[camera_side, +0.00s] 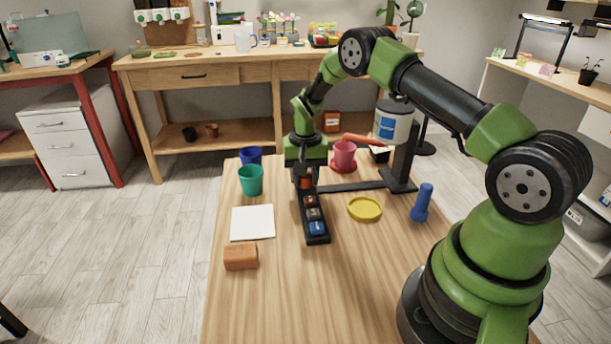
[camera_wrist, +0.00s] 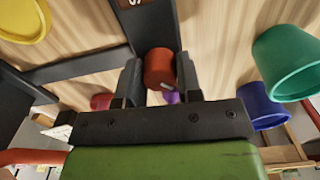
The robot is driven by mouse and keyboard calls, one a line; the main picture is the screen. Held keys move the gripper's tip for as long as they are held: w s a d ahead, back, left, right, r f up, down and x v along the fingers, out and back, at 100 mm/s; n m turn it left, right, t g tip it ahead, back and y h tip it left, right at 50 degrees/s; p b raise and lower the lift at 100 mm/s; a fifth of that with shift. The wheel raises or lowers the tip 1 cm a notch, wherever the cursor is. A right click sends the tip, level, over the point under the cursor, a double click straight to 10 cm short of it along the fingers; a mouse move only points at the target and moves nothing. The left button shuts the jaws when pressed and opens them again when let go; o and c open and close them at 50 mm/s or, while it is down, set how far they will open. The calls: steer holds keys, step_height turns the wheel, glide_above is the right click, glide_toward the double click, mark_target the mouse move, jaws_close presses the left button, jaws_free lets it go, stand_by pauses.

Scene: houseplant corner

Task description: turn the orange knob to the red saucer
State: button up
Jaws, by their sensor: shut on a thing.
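The orange knob (camera_side: 305,183) is at the far end of a black control strip (camera_side: 318,239). My gripper (camera_side: 305,174) points down over it. In the wrist view my gripper (camera_wrist: 160,76) has one finger on each side of the knob (camera_wrist: 160,66) and is shut on it. The fingers partly hide the knob in the side view. The red saucer (camera_side: 345,168) is right of the strip's far end, under a pink-red pot (camera_side: 345,154). An orange-red spout (camera_side: 361,139) reaches from the white tank (camera_side: 392,127) to above this pot.
A black bar (camera_side: 350,187) links the strip to the tank's stand. A yellow saucer (camera_side: 365,209) and a blue bottle-like object (camera_side: 421,203) are right. A teal pot (camera_side: 251,181), blue pot (camera_side: 250,154), white square (camera_side: 253,223) and brown block (camera_side: 240,257) are left. The front table is clear.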

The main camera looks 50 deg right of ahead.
stand_by(0.5)
steer(key=o, duration=0.9)
steer(key=shift+o, duration=0.2)
step_height(320, 180, up, 10)
